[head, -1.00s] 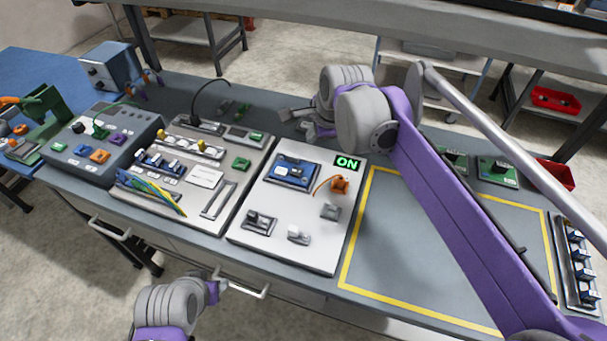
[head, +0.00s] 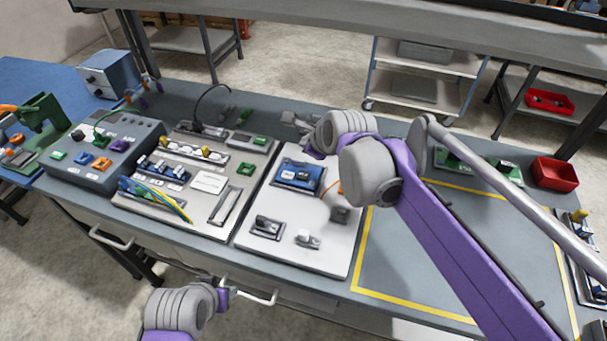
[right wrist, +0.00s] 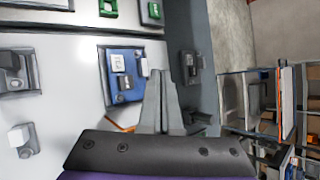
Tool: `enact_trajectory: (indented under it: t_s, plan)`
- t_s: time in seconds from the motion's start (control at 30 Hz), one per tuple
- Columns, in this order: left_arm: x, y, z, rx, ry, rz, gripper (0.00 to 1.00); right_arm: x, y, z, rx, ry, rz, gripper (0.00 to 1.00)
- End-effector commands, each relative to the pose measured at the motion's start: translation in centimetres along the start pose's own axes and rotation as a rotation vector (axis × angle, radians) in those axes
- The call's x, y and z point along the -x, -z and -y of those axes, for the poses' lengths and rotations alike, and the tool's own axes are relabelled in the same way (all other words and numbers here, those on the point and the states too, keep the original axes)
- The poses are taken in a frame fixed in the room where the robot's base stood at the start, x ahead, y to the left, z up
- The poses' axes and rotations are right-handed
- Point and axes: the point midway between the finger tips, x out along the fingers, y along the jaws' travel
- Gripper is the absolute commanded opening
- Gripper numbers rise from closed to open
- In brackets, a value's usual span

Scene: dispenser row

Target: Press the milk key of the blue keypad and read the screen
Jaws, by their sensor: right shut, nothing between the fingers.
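A blue unit (head: 299,184) with pale and dark key-like parts sits on the white panel (head: 285,211). It also shows in the right wrist view (right wrist: 115,92), with two white blocks and a dark part on its face. I cannot read a milk label or any screen text. My right gripper (head: 292,120) is beyond the unit's far edge in the head view. In the right wrist view its shut, empty fingers (right wrist: 161,78) overlap the unit's right edge; contact cannot be told. My left gripper (head: 226,295) is low in front of the bench, its jaws unclear.
The white panel also carries a dark switch (head: 267,227) and a white-knobbed part (head: 306,238). A grey panel (head: 203,208) with wires and a dark control box (head: 75,170) stand left. The yellow-outlined area right is bare below my right arm. A red bin (head: 556,173) stands far right.

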Motion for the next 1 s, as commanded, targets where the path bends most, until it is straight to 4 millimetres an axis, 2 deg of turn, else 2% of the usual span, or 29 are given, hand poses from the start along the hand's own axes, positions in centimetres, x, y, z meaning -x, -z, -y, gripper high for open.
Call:
enact_trajectory:
  t_s: [0.6,1.0]
  plan:
    - [-4.8,-3.7,0.0,0.000,0.000,0.024,0.50,-5.3,3.9,-3.9,0.001,-0.001,-0.001,0.00]
    - [-5.1,-3.9,0.0,0.000,0.000,0.025,0.50,-5.9,4.3,-4.3,0.001,0.000,-0.001,0.00]
